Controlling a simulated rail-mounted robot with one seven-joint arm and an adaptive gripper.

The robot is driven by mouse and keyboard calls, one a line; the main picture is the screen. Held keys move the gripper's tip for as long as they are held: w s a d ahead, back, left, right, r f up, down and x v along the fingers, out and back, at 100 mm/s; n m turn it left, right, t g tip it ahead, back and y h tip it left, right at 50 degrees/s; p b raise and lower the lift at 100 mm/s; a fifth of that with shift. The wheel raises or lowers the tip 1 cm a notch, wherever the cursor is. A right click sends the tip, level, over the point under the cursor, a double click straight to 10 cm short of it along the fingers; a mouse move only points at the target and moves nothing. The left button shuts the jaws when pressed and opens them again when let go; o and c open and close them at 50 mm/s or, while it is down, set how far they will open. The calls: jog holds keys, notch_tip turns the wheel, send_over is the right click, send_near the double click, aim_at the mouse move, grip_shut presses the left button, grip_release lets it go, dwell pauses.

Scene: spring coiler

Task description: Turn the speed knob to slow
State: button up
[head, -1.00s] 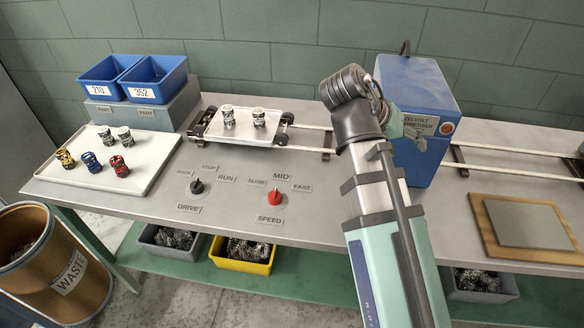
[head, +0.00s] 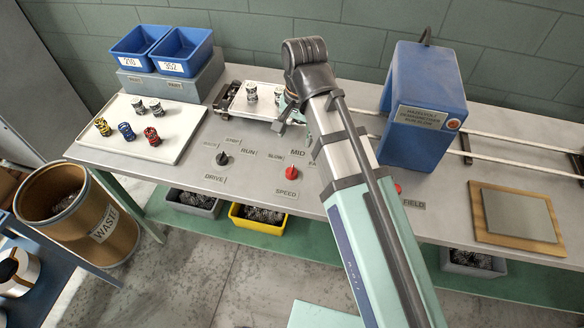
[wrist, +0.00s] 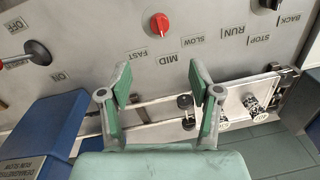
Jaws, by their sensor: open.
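The red speed knob (head: 291,172) sits on the bench panel above the SPEED label (head: 286,194), with SLOW (head: 275,159) to its upper left and MID (head: 297,153) above it. The FAST label is partly hidden by my arm. In the wrist view the knob (wrist: 159,23) is beyond my fingertips, near the top. A pale mark on it appears to face the MID label (wrist: 167,60). My gripper (wrist: 158,80) is open and empty, clear of the knob. In the head view my gripper (head: 285,110) is partly hidden, beyond the knob near the small carriage.
The black drive knob (head: 222,158) is left of the speed knob. A carriage with springs (head: 236,98) stands on the rails behind. The blue demagnetiser housing (head: 425,105) stands to the right. A white tray (head: 165,150) with several springs lies at left. Bench around the speed knob is clear.

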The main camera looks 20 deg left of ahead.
aim_at(292, 170)
jog(key=f, duration=0.5)
jog(key=f+p, duration=0.1)
jog(key=f, duration=0.4)
jog(key=a+f, duration=0.1)
jog(key=f, duration=0.4)
jog(key=shift+f+p, duration=0.3)
jog(key=shift+f, duration=0.05)
jog(key=c, duration=1.1)
